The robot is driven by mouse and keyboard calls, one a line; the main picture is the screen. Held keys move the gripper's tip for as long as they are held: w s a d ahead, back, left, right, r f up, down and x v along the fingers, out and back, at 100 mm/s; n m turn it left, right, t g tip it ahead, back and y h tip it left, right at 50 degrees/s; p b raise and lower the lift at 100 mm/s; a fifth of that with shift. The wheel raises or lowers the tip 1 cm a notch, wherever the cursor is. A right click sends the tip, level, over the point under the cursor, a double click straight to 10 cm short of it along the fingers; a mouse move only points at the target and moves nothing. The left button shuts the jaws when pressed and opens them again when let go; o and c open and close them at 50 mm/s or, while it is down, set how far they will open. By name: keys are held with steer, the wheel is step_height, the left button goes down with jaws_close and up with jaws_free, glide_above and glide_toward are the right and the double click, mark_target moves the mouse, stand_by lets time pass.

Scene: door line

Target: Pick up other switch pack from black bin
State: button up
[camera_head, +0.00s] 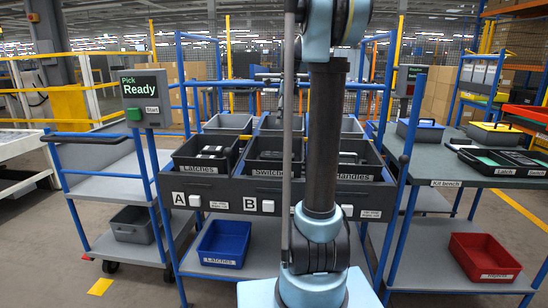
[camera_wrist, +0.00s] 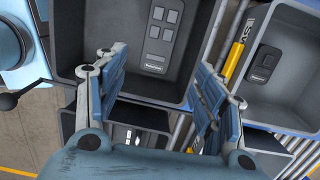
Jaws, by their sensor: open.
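In the wrist view my gripper (camera_wrist: 160,64) is open, with nothing between its two blue-grey fingers. A dark switch pack (camera_wrist: 163,32) with several grey buttons and a white label lies in a grey bin beyond the fingertips. A smaller dark switch piece (camera_wrist: 265,62) lies in the bin to the right. A black bin (camera_wrist: 143,112) lies below, partly hidden by the fingers; its pale-marked contents are unclear. In the head view the black bin labelled "Switches" (camera_head: 268,173) is in the middle of the front row, its right part behind my arm.
Black bins labelled "Latches" (camera_head: 205,171) and "Handles" (camera_head: 353,177) flank it, with grey bins (camera_head: 229,121) behind. A blue bin (camera_head: 223,243) stands on the lower shelf. A kit bench (camera_head: 447,171) is at the right, with a red bin (camera_head: 484,257) below.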

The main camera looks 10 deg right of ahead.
glide_above(277, 154)
steer(key=f, duration=0.7)
steer(key=d+f, duration=0.1)
steer(key=f, duration=0.2)
steer(key=shift+f, duration=0.4)
steer(key=shift+s+a+f, duration=0.1)
steer(key=shift+a+f, duration=0.1)
steer(key=shift+f, duration=1.45)
steer(key=shift+s+a+f, duration=0.1)
steer(key=shift+a+f, duration=0.1)
steer(key=shift+f, duration=1.4)
steer(key=shift+c, duration=0.5)
steer(key=c, duration=0.8)
